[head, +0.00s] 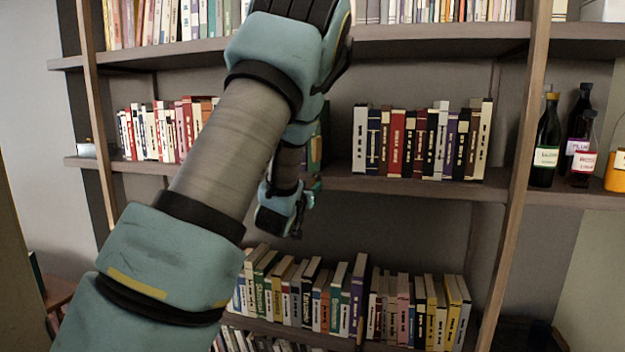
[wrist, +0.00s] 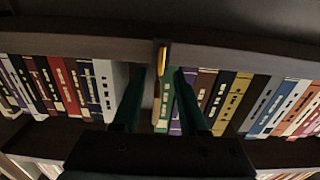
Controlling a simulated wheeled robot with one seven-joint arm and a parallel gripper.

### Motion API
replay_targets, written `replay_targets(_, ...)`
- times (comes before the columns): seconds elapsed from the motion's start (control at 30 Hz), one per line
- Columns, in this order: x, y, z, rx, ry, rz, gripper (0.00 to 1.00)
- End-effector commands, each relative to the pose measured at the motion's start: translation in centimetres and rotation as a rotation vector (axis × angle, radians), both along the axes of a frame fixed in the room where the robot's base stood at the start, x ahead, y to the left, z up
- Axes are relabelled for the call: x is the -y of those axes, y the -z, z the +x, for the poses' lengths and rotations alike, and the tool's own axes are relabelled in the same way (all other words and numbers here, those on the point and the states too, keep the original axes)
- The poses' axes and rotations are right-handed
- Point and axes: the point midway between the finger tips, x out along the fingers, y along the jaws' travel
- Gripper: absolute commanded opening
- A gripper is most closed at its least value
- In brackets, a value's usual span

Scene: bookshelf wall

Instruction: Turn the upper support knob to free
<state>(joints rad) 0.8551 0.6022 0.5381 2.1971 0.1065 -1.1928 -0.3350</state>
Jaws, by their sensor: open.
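A small gold knob (wrist: 162,58) shows in the wrist view, long and thin and roughly upright in the picture. It sits on a dark piece at the front edge of a shelf board (wrist: 75,47). My gripper (wrist: 158,76) is open, with one dark green finger on each side of the knob's line. The fingertips appear close to the knob, but I cannot tell their depth or whether they touch it. In the head view my arm covers the middle of the shelves and hides the knob.
Books (wrist: 60,85) stand on both sides of the fingers, with a green book (wrist: 165,105) between them. In the head view, a row of books (head: 420,142) stands right of my arm, near a wooden upright (head: 520,150). Dark bottles (head: 547,140) stand beyond it.

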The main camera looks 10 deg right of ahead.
Motion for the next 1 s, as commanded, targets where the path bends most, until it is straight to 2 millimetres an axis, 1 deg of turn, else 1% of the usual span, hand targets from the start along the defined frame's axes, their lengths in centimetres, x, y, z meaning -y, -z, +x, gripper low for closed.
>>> replay_targets(0.03,0.4,-0.2,0.8,0.000,0.000,0.002,0.42)
replay_targets(0.1,0.8,-0.2,1.6,0.000,-0.001,0.001,0.42)
replay_targets(0.23,1.4,-0.1,2.6,-0.001,-0.001,0.000,0.42)
replay_targets(0.37,1.6,0.0,3.0,-0.002,-0.002,0.001,0.42)
replay_targets(0.6,1.6,0.1,3.1,-0.001,-0.002,0.000,0.42)
replay_targets(0.9,1.6,0.0,3.0,-0.001,-0.002,0.000,0.09)
replay_targets(1.0,1.6,0.0,3.0,-0.001,-0.002,0.000,0.00)
